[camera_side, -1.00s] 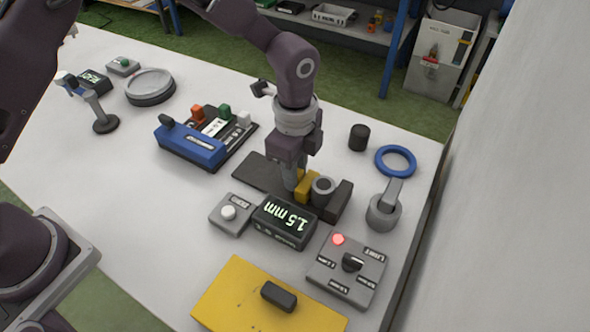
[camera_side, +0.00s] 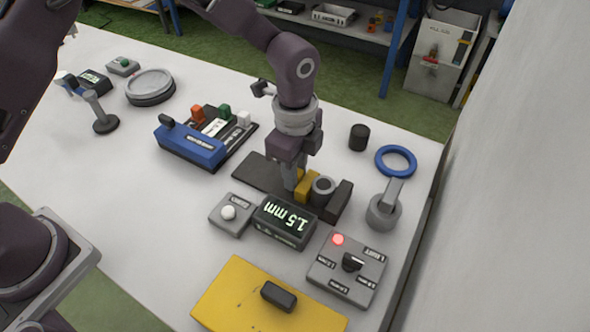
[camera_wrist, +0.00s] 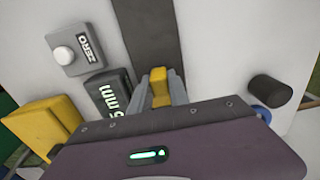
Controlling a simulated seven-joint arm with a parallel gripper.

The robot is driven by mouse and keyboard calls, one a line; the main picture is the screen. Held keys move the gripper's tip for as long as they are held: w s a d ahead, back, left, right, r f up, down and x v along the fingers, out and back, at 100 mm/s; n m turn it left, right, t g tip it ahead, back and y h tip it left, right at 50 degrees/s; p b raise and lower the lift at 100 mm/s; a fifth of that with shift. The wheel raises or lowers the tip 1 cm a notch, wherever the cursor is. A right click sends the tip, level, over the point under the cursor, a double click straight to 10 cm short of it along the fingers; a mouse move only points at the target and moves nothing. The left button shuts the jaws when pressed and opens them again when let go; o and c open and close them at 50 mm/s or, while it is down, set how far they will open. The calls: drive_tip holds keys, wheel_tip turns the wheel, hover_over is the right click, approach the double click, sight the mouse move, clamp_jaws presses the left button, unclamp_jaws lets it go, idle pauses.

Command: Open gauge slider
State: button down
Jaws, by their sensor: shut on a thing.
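The gauge slider is a yellow block (camera_side: 307,187) on a dark rail (camera_side: 262,175) in the side view. A grey ring-shaped part (camera_side: 323,190) and a dark end block (camera_side: 339,201) stand close to its right. My gripper (camera_side: 296,184) points down at the slider; its fingers are partly hidden in the side view. In the wrist view the yellow slider (camera_wrist: 160,90) sits between the two grey fingers of my gripper (camera_wrist: 161,92), which are shut on it.
A grey ZERO button box (camera_wrist: 78,52) is left of the display in both views. A grey knob box (camera_side: 347,268) with a lit red lamp stands front right. A yellow panel (camera_side: 240,294) with a dark handle lies in front. The blue fixture (camera_side: 190,146) is left of the rail.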

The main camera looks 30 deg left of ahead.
sight(259, 169)
drive_tip(key=a, duration=0.8)
drive_tip(key=shift+w+a, duration=0.1)
drive_tip(key=shift+a, duration=0.25)
drive_tip(key=c, duration=1.4)
unclamp_jaws()
drive_tip(key=shift+a, duration=0.1)
drive_tip(key=shift+o, duration=0.8)
